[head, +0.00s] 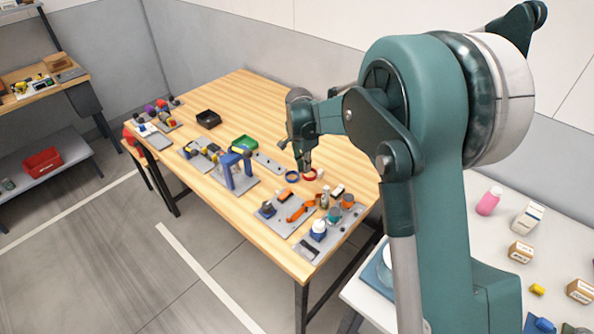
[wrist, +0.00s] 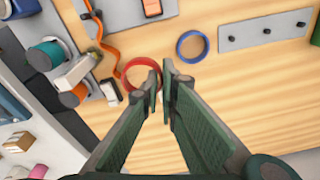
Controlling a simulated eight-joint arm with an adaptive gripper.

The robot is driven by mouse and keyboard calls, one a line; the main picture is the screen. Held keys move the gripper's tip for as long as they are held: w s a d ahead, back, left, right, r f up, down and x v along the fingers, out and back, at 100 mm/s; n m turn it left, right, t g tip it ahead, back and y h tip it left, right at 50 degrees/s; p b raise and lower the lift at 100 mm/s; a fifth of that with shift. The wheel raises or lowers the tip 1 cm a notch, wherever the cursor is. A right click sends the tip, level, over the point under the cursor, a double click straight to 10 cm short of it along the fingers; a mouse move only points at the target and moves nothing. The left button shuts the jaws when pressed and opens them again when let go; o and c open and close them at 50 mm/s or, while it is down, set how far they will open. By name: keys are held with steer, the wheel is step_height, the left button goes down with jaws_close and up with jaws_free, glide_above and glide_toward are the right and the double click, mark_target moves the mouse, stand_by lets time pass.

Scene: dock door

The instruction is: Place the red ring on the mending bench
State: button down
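The red ring (head: 311,178) lies on the light wooden top of a large bench (head: 245,95), beside a blue ring (head: 292,176). In the wrist view the red ring (wrist: 125,72) is left of centre, its right edge partly hidden by a fingertip. My gripper (head: 305,168) points down over the red ring. In the wrist view my gripper (wrist: 160,82) shows a narrow gap between its fingers, with nothing clearly held. I cannot tell whether a finger touches the ring. No label shows which bench is the mending bench.
An orange strap (head: 299,211), spools and bottles crowd the near end, close to the ring. A white table (head: 480,235) is at right; another bench (head: 40,88) stands far left.

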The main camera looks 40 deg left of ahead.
mark_target(306, 185)
steer(key=shift+f, duration=1.8)
steer(key=shift+f, duration=1.85)
steer(key=shift+f+b, duration=0.2)
steer(key=shift+b, duration=0.1)
steer(key=c, duration=2.7)
jaws_free()
steer(key=shift+o, duration=0.2)
steer(key=shift+r, duration=0.2)
steer(key=r, duration=0.4)
steer(key=s+r, duration=0.1)
steer(key=r, duration=0.7)
steer(key=shift+s+a+p, duration=0.1)
steer(key=shift+s+p, duration=0.1)
steer(key=shift+p, duration=0.2)
